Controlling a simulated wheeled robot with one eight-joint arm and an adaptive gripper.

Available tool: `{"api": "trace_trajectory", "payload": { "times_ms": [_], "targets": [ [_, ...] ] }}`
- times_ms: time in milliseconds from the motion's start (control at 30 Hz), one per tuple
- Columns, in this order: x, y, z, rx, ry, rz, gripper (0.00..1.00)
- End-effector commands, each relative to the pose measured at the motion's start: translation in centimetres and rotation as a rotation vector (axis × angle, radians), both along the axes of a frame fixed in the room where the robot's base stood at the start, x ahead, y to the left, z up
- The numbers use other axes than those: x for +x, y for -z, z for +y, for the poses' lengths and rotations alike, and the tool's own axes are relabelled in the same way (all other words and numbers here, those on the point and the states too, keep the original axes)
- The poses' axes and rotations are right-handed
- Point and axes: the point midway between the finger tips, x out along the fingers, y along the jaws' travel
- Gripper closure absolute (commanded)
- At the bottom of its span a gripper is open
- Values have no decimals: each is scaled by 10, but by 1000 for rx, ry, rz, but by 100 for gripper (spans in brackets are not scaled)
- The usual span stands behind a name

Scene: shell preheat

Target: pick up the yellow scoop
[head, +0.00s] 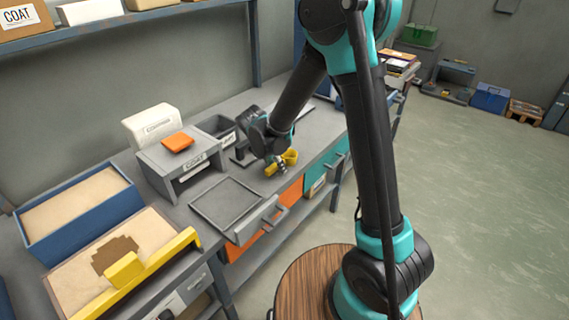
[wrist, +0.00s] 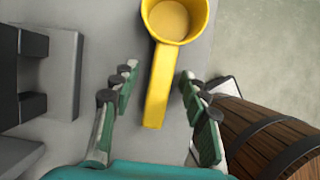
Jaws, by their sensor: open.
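The yellow scoop (wrist: 158,85) lies on the grey workbench, its round cup at the top of the wrist view and its handle pointing down toward me. In the head view the scoop (head: 290,157) shows near the bench's front edge, partly hidden by my gripper. My gripper (wrist: 155,84) is open, with one finger on each side of the scoop's handle. Gaps show between the handle and both fingers in the wrist view. Whether the fingertips are level with the handle I cannot tell.
A grey tray (head: 226,204) lies on the bench to the left of the scoop. A brown wooden barrel (wrist: 265,140) stands beyond the bench edge in the wrist view.

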Motion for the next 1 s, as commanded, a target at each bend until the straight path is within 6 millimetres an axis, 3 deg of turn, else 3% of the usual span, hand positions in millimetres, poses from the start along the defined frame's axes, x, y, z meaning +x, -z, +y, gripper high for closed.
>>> {"api": "trace_trajectory", "payload": {
  "times_ms": [433, 800, 1000],
  "targets": [
    [0, 4, 0, 0, 0, 0, 56],
    [0, 5, 0, 1, 0, 1, 100],
    [0, 5, 0, 1, 0, 1, 100]
  ]
}}
